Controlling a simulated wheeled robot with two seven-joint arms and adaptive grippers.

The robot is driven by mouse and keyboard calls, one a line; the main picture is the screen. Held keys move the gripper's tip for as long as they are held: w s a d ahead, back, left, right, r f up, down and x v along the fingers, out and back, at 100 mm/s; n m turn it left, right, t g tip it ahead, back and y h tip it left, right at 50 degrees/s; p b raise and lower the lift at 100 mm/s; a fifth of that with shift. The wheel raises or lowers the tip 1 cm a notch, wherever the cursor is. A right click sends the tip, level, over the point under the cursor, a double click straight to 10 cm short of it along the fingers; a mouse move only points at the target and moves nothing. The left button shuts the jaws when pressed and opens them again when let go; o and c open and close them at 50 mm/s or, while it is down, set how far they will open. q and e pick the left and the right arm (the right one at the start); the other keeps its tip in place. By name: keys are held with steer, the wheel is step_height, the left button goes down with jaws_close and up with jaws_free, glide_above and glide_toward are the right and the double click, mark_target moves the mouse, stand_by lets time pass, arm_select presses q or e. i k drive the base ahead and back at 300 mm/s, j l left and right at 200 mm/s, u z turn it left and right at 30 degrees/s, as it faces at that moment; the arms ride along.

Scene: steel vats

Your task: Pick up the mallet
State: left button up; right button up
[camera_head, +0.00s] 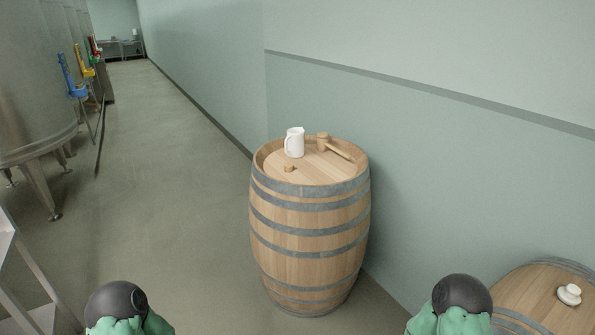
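The wooden mallet (324,142) lies on top of the upright barrel (310,235), with its handle pointing right and toward me. A white jug (294,142) stands just left of the mallet's head. A small brown bung-like piece (290,169) lies on the barrel top in front of the jug. Dark rounded parts of my two arms, with green below them, show at the bottom edge, left and right, well short of the barrel. I see no gripper fingers in this view.
A second barrel (535,297) at the lower right bears a small white object (569,294). A wall (430,150) runs close behind the barrels. Steel vats (35,90) stand at the left. The floor (170,190) between vats and barrel is clear.

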mark_target(322, 145)
steer(key=i+j+u, duration=0.6)
steer(key=i, duration=0.25)
steer(key=i+j+u, duration=0.1)
steer(key=i+u, duration=0.15)
steer(key=i, duration=0.25)
steer(key=i+u, duration=0.3)
steer(key=i, duration=0.15)
steer(key=i+z, duration=0.1)
steer(key=i, duration=0.85)
steer(key=i+j+z, duration=0.15)
steer(key=i, duration=0.8)
steer(key=i+z, duration=0.65)
steer(key=z, duration=0.2)
steer(key=i+j+z, duration=0.2)
steer(key=z, duration=0.2)
steer(key=i+j+z, duration=0.25)
steer(key=z, duration=0.2)
steer(key=i+j, duration=0.05)
steer(key=i, duration=0.05)
